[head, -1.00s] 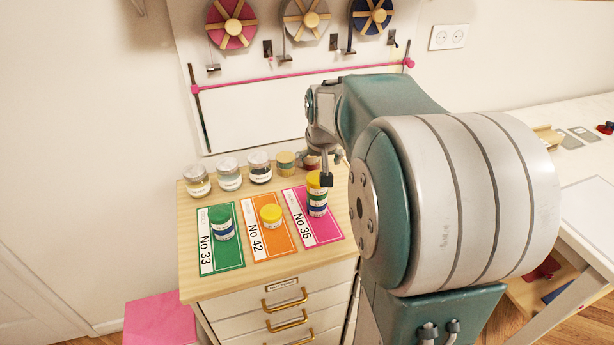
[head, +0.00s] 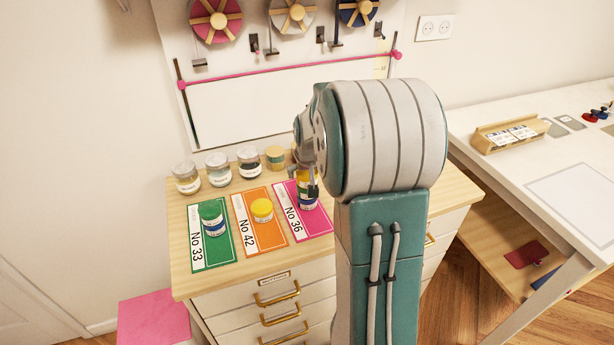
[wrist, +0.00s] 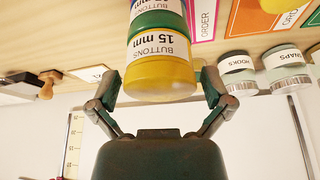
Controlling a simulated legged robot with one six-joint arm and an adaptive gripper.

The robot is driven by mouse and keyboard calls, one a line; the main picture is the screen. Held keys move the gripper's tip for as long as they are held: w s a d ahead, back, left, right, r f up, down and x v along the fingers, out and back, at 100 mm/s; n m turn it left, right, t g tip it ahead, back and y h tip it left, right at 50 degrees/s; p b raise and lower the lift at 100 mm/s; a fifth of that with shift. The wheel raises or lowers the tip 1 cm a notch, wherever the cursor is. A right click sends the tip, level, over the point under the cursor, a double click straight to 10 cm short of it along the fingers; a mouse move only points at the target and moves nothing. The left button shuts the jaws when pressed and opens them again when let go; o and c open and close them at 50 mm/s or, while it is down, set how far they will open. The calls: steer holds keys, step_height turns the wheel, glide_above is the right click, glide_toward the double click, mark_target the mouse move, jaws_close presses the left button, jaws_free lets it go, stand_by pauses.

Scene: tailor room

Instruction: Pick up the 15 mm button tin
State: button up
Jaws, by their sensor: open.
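The 15 mm button tin (wrist: 160,75) is yellow with a white label reading "BUTTONS 15 mm". It is the top tin of a stack with a green tin (wrist: 152,22) directly beneath it. In the head view the stack (head: 306,200) stands on the pink No 36 card (head: 319,221), partly hidden by my arm. My gripper (wrist: 160,84) is open, with one finger on each side of the yellow tin's lid end. The finger tips look close to its sides; I cannot tell whether they touch.
A green-and-blue tin stack (head: 211,217) stands on the green No 33 card and a yellow tin (head: 262,210) on the orange No 42 card. Several jars (head: 218,169) line the cabinet's back edge. A pegboard (head: 240,112) rises behind. A white table (head: 540,190) is at the right.

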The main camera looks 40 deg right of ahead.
steer(key=c, duration=1)
steer(key=shift+r, duration=0.1)
